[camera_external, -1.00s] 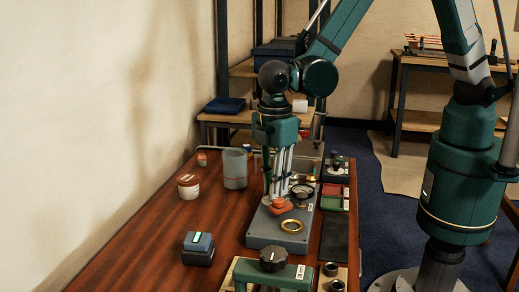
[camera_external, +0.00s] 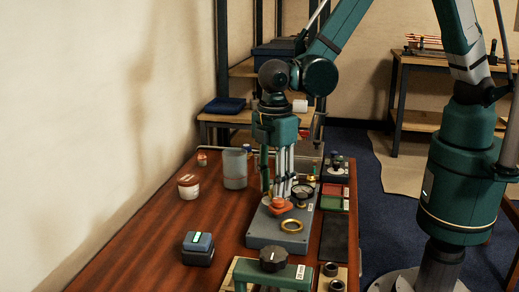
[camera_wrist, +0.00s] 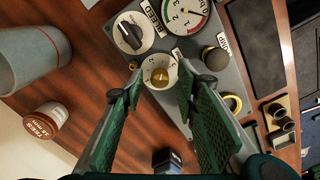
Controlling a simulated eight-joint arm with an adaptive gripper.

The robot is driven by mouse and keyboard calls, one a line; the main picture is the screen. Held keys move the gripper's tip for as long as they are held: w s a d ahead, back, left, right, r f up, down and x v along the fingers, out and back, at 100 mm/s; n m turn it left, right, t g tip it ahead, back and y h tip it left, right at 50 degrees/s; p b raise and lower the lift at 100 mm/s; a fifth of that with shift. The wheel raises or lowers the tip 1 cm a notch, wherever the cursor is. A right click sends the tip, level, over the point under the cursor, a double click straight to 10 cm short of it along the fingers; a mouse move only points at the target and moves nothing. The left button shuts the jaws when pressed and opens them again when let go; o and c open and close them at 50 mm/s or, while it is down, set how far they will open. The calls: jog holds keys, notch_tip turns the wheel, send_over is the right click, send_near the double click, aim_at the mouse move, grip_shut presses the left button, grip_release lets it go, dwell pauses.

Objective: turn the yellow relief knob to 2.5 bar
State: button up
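The yellow relief knob (camera_wrist: 160,77) sits on a round pale numbered dial (camera_wrist: 158,66) on the grey panel (camera_wrist: 177,104) in the wrist view. My gripper (camera_wrist: 160,84) is open, with one green finger on each side of the knob. Gaps show between the fingers and the knob in this view; I cannot tell the height difference. The pointer's exact reading is too small to read. In the external view my gripper (camera_external: 278,198) points down over the panel (camera_external: 262,238). An orange-red piece (camera_external: 278,207) shows at its fingertips there.
A gauge (camera_wrist: 186,12), a black BLEED knob (camera_wrist: 131,35) and a dark round knob (camera_wrist: 215,60) surround the dial closely. A brass ring (camera_external: 291,226) lies at the panel's near end. A grey cup (camera_external: 235,170), a jar (camera_external: 188,188) and a blue-topped box (camera_external: 198,246) stand left.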

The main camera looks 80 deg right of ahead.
notch_tip(320, 180, up, 12)
dwell(0.8)
jog(key=shift+f, duration=0.1)
dwell(0.5)
jog(key=s+d+r+m+t+y, duration=0.1)
jog(key=s+d+r+m+t, duration=0.15)
jog(key=d+r, duration=0.6)
jog(key=s+d+r+m+t, duration=0.1)
jog(key=s+d+r+m, duration=0.3)
jog(key=d, duration=0.7)
jog(key=s+d+r+m+t, duration=0.2)
jog(key=s+d, duration=0.5)
jog(key=s+d+r+m+t+h, duration=0.1)
jog(key=s+d+r+m, duration=0.1)
jog(key=s+d, duration=0.4)
jog(key=shift+s+d+m+t, duration=0.35)
jog(key=shift+d, duration=0.9)
